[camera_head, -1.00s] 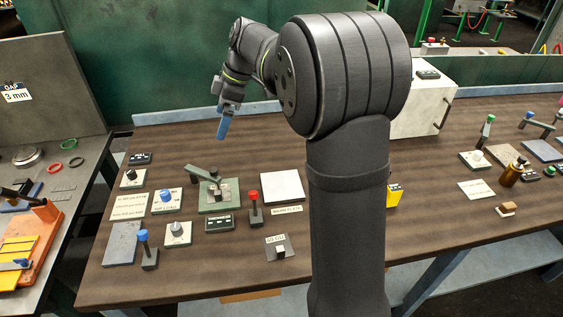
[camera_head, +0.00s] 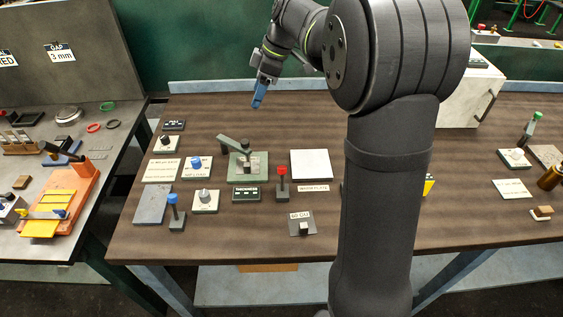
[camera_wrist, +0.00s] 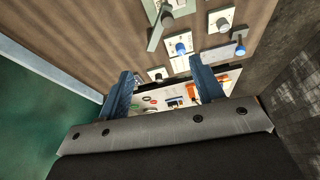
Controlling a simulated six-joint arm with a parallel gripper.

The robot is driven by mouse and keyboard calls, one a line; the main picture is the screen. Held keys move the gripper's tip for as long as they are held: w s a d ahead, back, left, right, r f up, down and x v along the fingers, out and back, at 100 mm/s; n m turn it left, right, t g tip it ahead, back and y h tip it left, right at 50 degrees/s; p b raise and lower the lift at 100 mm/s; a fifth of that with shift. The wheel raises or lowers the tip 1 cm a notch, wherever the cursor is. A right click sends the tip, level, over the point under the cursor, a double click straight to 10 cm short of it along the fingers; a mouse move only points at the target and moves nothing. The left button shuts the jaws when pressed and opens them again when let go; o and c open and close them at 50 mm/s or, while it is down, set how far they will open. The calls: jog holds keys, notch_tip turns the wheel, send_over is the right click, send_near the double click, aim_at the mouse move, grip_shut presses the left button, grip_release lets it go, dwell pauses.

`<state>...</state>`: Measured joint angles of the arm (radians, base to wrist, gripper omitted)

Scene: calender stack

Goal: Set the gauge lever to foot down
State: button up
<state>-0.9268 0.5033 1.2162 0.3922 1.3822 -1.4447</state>
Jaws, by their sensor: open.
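The gauge (camera_head: 248,172) is a green base plate with small grey blocks on it, left of the table's middle. In the wrist view the lever (camera_wrist: 157,32) shows at the top. I cannot tell whether the foot under it is up or down. My gripper (camera_head: 259,98), with blue fingers, is above the table's back part, behind the gauge and apart from it. In the wrist view my gripper (camera_wrist: 165,90) has its fingers wide apart with nothing between them.
A red-knobbed lever (camera_head: 282,180), a blue-knobbed lever (camera_head: 174,210) and a blue dial (camera_head: 197,162) stand near the gauge. A dark display (camera_head: 245,194) lies before it and a white plate (camera_head: 311,164) to its right. The table's back strip is clear.

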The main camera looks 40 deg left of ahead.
jog(key=shift+d+f+m, duration=0.2)
jog(key=shift+f+m, duration=0.1)
jog(key=shift+m, duration=0.2)
jog(key=c, duration=0.4)
jog(key=d+f+m, duration=0.1)
jog(key=m, duration=0.1)
jog(key=d+f+m+h, duration=0.1)
jog(key=m, duration=0.1)
jog(key=shift+f+t, duration=0.15)
jog(key=shift+t, duration=0.25)
grip_shut()
jog(key=d+f+m+t+h, duration=0.1)
jog(key=d+f+m, duration=0.3)
jog(key=m, duration=0.5)
jog(key=shift+f+m+h, duration=0.15)
jog(key=shift+m+h, duration=0.15)
jog(key=shift+h, duration=0.2)
jog(key=shift+d, duration=0.1)
